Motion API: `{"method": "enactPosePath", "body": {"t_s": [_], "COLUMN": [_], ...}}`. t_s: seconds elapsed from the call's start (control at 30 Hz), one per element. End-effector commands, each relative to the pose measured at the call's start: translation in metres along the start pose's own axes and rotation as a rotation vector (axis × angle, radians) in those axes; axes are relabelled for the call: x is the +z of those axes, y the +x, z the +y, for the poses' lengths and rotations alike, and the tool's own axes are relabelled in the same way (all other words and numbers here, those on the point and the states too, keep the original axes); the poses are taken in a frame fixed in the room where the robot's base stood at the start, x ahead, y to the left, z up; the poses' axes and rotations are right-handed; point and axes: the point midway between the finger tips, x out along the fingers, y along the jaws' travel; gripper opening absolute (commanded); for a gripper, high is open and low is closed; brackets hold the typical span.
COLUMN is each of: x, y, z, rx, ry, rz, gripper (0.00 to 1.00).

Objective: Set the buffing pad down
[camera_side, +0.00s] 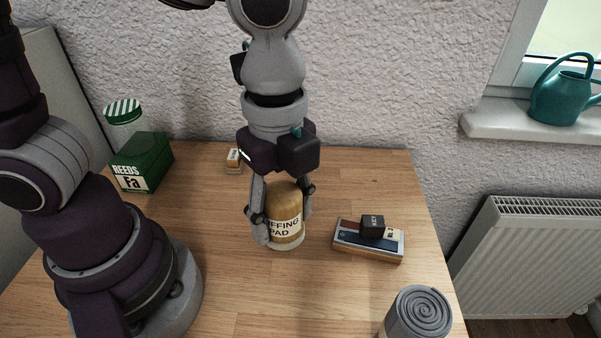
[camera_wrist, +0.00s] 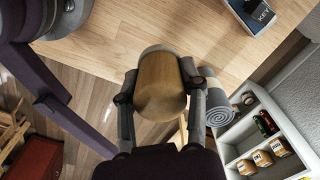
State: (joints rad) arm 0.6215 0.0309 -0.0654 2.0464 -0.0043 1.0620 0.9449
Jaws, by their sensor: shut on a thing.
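The buffing pad (camera_side: 285,217) is a tan-brown, rounded cylinder with a pale label band reading "...FFING PAD" and a pale base. My gripper (camera_side: 282,226) points down and is shut on it, one finger on each side. The pad looks upright, at or just above the wooden table (camera_side: 215,260); I cannot tell whether its base touches the wood. In the wrist view the pad (camera_wrist: 160,85) sits between the two fingers of my gripper (camera_wrist: 162,92).
A book-like block (camera_side: 367,243) with a small black box (camera_side: 372,226) on it lies right of the pad. A rolled grey mat (camera_side: 418,312) stands at the front right edge. A green "REEDS" box (camera_side: 143,165) and small box (camera_side: 234,159) stand behind. Table left of the pad is clear.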

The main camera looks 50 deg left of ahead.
Motion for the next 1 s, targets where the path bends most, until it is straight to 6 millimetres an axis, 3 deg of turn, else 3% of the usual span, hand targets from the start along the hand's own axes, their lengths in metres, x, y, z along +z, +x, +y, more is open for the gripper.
{"method": "enactPosePath", "body": {"t_s": [0.27,0.5,0.7,1.0], "x": [0.043,0.096,0.139,0.178], "y": [0.002,0.002,0.002,0.006], "z": [-0.020,-0.030,-0.028,-0.017], "rx": [0.001,0.001,0.000,0.004], "ry": [-0.399,-0.882,-1.268,-1.644], "rz": [-0.003,-0.004,-0.003,-0.004], "gripper": [0.13,0.13,0.13,0.13]}}
